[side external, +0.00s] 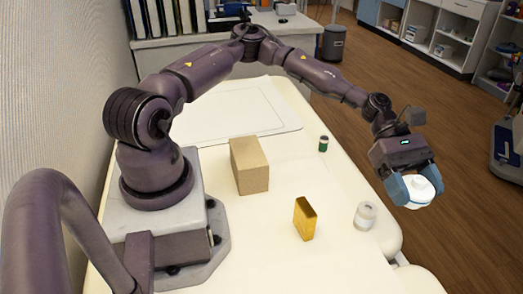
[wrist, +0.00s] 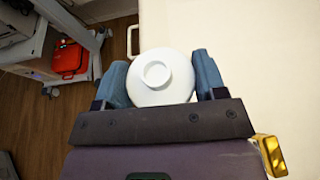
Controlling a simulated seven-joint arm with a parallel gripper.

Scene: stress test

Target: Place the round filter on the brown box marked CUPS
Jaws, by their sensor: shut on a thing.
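A white round filter (side external: 424,188) is held between the blue fingers of my gripper (side external: 415,192), past the table's right edge and above floor level. In the wrist view the filter (wrist: 178,90) shows as a disc with a small raised ring, between the two fingers of my gripper (wrist: 160,82). A brown box (side external: 250,167) stands on the table near the arm's base, well to the left of my gripper. No CUPS marking is readable on it from this side. The brown box is not in the wrist view.
A gold box (side external: 304,220), a clear jar with a pale lid (side external: 365,215) and a small green can (side external: 323,144) stand on the cream table (side external: 270,262). A white board (side external: 235,112) lies at the back. The gold box's edge also shows in the wrist view (wrist: 271,157).

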